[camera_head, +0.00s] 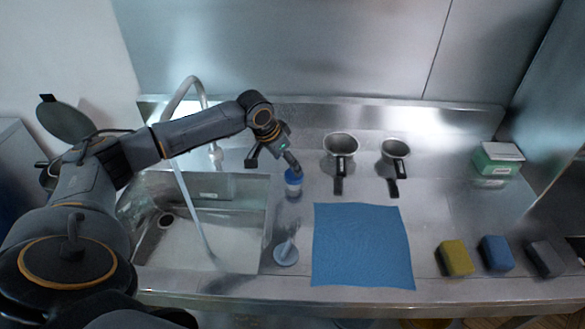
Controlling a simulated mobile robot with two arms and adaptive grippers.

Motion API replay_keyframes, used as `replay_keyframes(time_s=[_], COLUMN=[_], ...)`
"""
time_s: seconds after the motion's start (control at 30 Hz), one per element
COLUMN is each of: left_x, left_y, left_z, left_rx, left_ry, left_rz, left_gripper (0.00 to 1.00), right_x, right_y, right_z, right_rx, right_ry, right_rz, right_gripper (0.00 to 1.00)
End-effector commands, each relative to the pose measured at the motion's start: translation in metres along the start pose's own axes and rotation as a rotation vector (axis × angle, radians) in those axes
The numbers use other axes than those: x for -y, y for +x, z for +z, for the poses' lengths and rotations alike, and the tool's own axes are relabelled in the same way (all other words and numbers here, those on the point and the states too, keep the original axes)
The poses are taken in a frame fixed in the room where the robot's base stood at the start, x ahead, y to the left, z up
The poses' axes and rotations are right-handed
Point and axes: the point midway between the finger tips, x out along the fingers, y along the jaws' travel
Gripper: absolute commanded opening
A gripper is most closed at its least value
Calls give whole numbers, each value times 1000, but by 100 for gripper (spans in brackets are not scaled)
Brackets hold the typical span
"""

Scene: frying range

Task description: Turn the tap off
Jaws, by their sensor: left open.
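The tap (202,95) stands behind the sink (268,225) on the left, with a tall curved spout that arches over the basin. A pale streak like running water (188,205) drops from the spout to the basin floor. The tap's base is near the sink's back edge; my arm passes in front of part of the spout. I cannot make out the handle's position clearly. My left gripper (272,161) is open and empty to the right of the tap base, above the counter behind the sink. My right gripper is out of view.
A blue-and-white container (293,184) stands close to my left gripper's right finger. A blue-grey brush (286,252) is beside the sink.

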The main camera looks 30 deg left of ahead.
Motion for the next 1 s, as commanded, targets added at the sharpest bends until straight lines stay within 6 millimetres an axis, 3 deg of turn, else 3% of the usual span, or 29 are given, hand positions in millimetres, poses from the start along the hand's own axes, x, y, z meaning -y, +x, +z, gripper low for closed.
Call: replay_keyframes(time_s=[0.1, 0.3, 0.7, 0.73, 1.0], left_x=[-1, -1, 0, 0, 0], left_y=[24, 50, 60, 60, 59], left_z=[0, 0, 1, 0, 0], left_rx=[3, 1, 0, 0, 0], left_ry=[-3, -1, 0, 0, 0], left_rz=[3, 1, 0, 0, 0], left_gripper=[74, 74, 74, 72, 20], right_x=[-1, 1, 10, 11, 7], right_y=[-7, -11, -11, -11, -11], right_z=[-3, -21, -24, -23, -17], right_rx=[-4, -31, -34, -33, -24], right_ry=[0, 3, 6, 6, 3], right_rz=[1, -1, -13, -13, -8], right_gripper=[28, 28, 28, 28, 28])
